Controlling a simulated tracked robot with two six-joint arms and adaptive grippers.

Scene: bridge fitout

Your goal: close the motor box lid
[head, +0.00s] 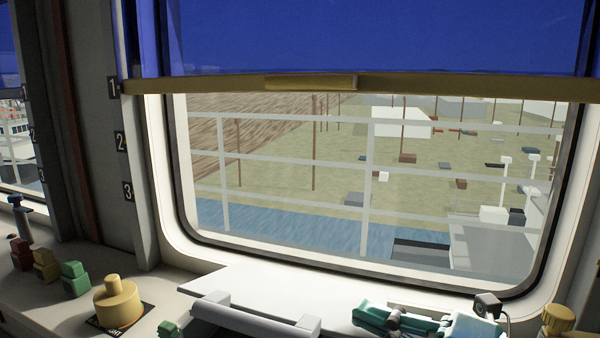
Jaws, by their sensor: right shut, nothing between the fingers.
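No part in view can be named for sure as the motor box or its lid. A pale flat panel (275,283) lies below the window, and a light grey bar (255,318) with raised ends lies in front of it, cut by the bottom edge. I cannot tell whether either belongs to the motor box. My right gripper (372,318), teal with grey joints, is at the bottom right, to the right of the grey bar. It is shut and empty, and its lower part is cut off. My left gripper is not in view.
A yellow stepped knob (118,303) stands on the console at left, near red, yellow and green blocks (75,278). Another yellow knob (558,319) is at bottom right. A blue blind with a yellow rail (210,86) covers the window's top.

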